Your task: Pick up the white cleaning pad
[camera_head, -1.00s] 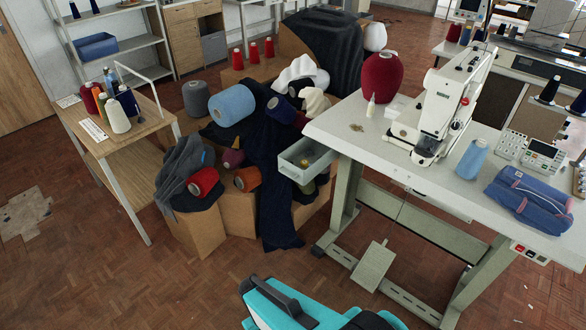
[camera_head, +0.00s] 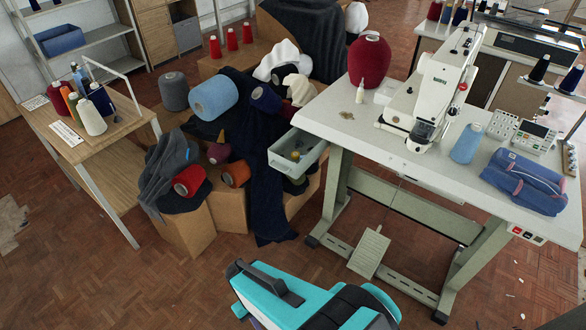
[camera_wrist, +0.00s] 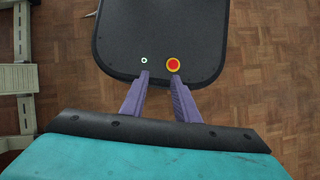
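I cannot make out a white cleaning pad for certain. White cloth (camera_head: 277,60) also lies on the heap of fabric and yarn. In the wrist view my gripper (camera_wrist: 159,76) has its two purple fingers apart, with nothing between them. It points over my dark base.
An open grey-green drawer (camera_head: 297,152) juts from the table's left side. A blue folded bundle (camera_head: 525,182) and blue cone (camera_head: 467,144) lie on its right part. Boxes, yarn and dark cloth (camera_head: 268,195) crowd the left. A pedal (camera_head: 370,252) sits below.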

